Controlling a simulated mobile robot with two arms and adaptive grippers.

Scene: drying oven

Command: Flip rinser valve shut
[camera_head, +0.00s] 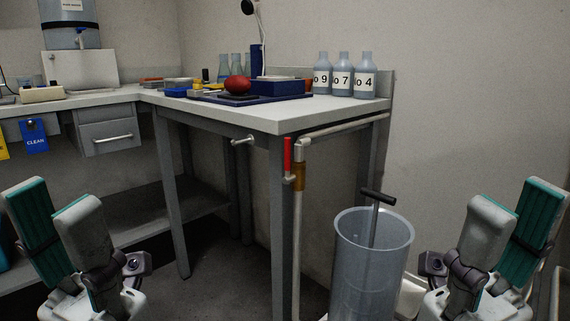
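The valve has a red lever (287,155) and a brass-coloured body (299,177) on a thin pale pipe (297,240) at the front corner of the bench. The lever stands upright, alongside the vertical pipe. My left gripper (52,200) is at the lower left, fingers apart, empty and well away from the valve. My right gripper (516,208) is at the lower right, also with fingers apart and empty. Neither touches anything.
A tall translucent cylinder (373,265) holding a black-handled rod (378,196) stands right of the pipe. The bench top (285,117) carries numbered bottles (342,78), a blue tray (215,98) and a red round object (237,85). Open floor lies left of the front bench leg.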

